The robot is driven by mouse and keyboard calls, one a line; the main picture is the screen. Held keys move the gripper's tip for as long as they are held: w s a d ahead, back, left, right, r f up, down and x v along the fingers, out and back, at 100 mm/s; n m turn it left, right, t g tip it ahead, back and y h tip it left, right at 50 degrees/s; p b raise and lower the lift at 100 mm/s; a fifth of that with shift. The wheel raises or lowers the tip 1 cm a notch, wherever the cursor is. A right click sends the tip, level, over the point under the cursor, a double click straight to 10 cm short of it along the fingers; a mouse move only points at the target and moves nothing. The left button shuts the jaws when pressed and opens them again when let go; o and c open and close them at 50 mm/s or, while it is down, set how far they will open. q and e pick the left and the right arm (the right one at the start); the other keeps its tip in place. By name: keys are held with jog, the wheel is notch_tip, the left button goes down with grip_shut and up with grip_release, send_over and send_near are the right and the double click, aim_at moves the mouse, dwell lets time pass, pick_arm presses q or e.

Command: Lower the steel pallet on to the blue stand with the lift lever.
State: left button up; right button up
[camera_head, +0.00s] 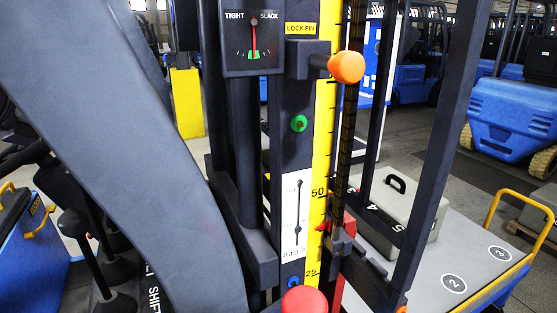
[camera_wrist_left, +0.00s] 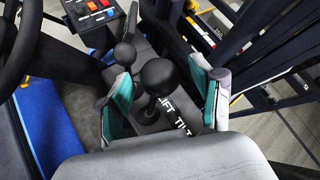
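In the left wrist view my left gripper (camera_wrist_left: 166,100) is open. Its two teal-padded fingers stand apart on either side of a black ball-topped lever (camera_wrist_left: 158,77). Gaps show beside the ball, and I cannot tell if either finger touches it. White lettering, partly hidden, reads "LIFT" and "TILT" just beside this lever. In the head view a large dark arm link, apparently mine, crosses the left side, and no fingertips show. My right gripper is not in view. I cannot clearly make out the steel pallet or the blue stand.
The dark mast carries a TIGHT/SLACK gauge (camera_head: 253,40), its needle on the green band, an orange lock-pin knob (camera_head: 346,67) and a yellow scale (camera_head: 318,190). A grey handled block (camera_head: 402,215) sits on a numbered grey platform (camera_head: 478,262). A smaller ball-topped lever (camera_wrist_left: 124,55) stands close by.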

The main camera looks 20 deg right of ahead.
pick_arm(q)
jog(key=v, duration=1)
jog(key=shift+b, duration=0.35)
dwell(0.6)
